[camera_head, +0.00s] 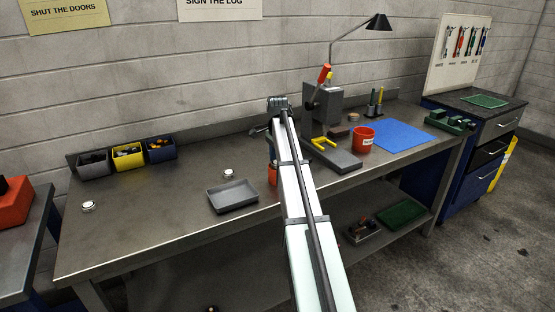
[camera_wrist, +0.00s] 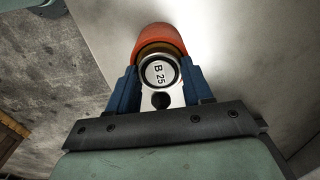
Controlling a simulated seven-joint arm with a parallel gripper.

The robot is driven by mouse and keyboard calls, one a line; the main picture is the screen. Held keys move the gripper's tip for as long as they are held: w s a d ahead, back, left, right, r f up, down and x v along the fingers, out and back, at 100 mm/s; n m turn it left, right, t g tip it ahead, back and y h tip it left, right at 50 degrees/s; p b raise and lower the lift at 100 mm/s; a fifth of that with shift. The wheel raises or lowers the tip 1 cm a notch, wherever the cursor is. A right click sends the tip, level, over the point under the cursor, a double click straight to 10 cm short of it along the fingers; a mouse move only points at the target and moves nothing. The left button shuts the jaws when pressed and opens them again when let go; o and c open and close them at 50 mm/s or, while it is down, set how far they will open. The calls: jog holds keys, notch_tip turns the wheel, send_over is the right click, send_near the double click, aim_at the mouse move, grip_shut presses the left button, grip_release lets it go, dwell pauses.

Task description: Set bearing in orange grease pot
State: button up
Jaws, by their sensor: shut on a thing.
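The bearing, a silver ring with a white face marked "B 25" (camera_wrist: 160,73), is between the blue fingers of my gripper (camera_wrist: 161,80) in the wrist view. My gripper is shut on it. The orange grease pot (camera_wrist: 160,36) shows just beyond the bearing, with a yellow-brown inner edge around it. The bearing overlaps the pot's mouth; I cannot tell whether it touches the grease. In the head view the orange pot (camera_head: 272,175) stands on the bench, partly hidden by my arm, with my gripper (camera_head: 271,154) just above it. The held bearing is hidden there.
A grey tray (camera_head: 232,196) lies left of the pot. Two similar round parts sit on the bench, one behind the tray (camera_head: 228,174) and one at far left (camera_head: 88,207). A press (camera_head: 325,110), red bucket (camera_head: 363,140) and blue mat (camera_head: 402,136) are to the right.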

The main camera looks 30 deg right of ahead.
jog(key=o, duration=1.1)
jog(key=shift+f, duration=0.1)
notch_tip(320, 180, up, 12)
jog(key=shift+o, duration=0.4)
